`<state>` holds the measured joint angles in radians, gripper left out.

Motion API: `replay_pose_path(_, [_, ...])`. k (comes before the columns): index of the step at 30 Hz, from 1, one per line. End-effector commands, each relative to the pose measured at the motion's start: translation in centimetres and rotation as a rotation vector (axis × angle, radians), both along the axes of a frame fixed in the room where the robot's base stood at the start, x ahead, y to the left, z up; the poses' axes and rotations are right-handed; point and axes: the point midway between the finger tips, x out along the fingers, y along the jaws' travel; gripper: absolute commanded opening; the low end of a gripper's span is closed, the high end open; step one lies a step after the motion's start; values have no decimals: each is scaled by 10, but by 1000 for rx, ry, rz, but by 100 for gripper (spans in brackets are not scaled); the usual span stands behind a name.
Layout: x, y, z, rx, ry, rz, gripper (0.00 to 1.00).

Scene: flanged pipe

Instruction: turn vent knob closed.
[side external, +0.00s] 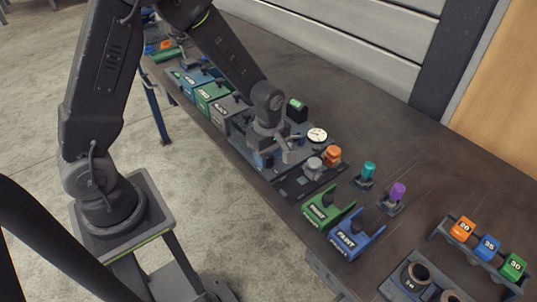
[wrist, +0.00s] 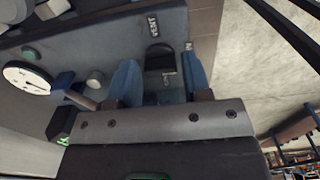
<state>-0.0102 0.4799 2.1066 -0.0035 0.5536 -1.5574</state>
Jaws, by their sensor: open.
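The vent knob (wrist: 161,57) is a dark, rounded knob on a grey-blue panel (wrist: 100,33) in the wrist view, beside the printed word VENT. My gripper (wrist: 160,82) is open, with one blue-grey finger on each side of the knob's lower part; I cannot tell whether either finger touches it. Part of the panel marking below the knob is hidden by the gripper. In the side view my gripper (side external: 268,150) is low over the panel on the bench, and the knob cannot be made out there.
A white dial gauge (side external: 317,134) stands beside my gripper; it also shows in the wrist view (wrist: 27,77). A grey knob (side external: 313,165) and an orange knob (side external: 333,154) are close by. Green (side external: 327,207) and blue (side external: 357,236) labelled bins stand nearer the front.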

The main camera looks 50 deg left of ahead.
Motion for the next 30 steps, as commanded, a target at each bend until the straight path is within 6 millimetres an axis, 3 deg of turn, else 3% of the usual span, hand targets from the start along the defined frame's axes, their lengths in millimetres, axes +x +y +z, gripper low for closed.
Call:
replay_pose_path(8, [0,0,-1,0,0,0,45])
replay_pose_path(19, [0,0,-1,0,0,0,10])
replay_pose_path(30, [0,0,-1,1,0,-73,10])
